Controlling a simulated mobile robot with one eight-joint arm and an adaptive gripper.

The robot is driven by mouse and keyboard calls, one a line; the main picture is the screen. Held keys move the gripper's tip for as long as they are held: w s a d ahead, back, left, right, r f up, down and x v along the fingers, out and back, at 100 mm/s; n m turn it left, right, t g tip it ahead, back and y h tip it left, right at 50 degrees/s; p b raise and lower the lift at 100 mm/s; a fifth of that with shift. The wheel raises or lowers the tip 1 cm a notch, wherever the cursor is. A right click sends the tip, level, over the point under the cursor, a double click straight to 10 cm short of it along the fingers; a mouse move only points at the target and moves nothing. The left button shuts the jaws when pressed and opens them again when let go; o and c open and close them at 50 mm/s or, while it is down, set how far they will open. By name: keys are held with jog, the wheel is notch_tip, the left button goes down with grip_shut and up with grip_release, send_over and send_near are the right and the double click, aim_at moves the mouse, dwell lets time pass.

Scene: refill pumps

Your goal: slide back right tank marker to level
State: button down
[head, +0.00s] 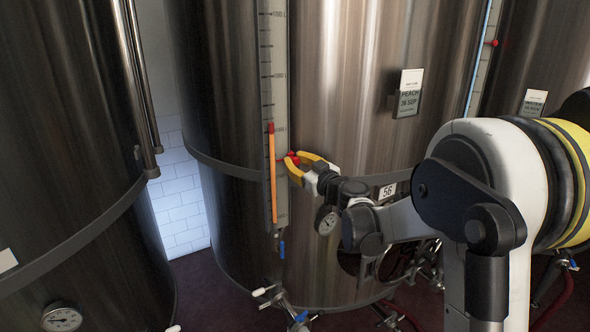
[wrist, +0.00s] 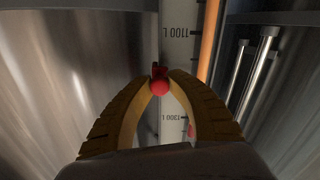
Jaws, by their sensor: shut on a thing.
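The steel tank (head: 340,80) in the middle carries a pale level gauge strip (head: 280,60) with an orange column (head: 272,180) whose top is red. The red marker (head: 291,158) sits at the strip's right edge, lower than the column's top. My gripper (head: 292,162) has its yellow fingers shut on it. In the wrist view the marker's red knob (wrist: 160,86) is between the fingertips of my gripper (wrist: 160,82). The upside-down scale (wrist: 178,45) reads 1100 L above the knob and 1300 L below it. A small red part (wrist: 191,131) shows near 1300 L.
Another dark tank (head: 70,130) stands at left with vertical pipes (head: 138,90). A label holder (head: 407,93) sticks out from the middle tank. Valves (head: 298,318) and hoses lie low at its base. A further tank (head: 535,60) with a red marker (head: 491,43) stands at right.

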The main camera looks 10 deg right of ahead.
aim_at(289, 128)
notch_tip(289, 128, up, 9)
jog(key=p, duration=0.3)
jog(key=shift+f, duration=0.1)
jog(key=c, duration=1.2)
grip_release()
jog(key=shift+c, duration=0.2)
jog(key=v, duration=1.2)
jog(key=shift+s, duration=0.1)
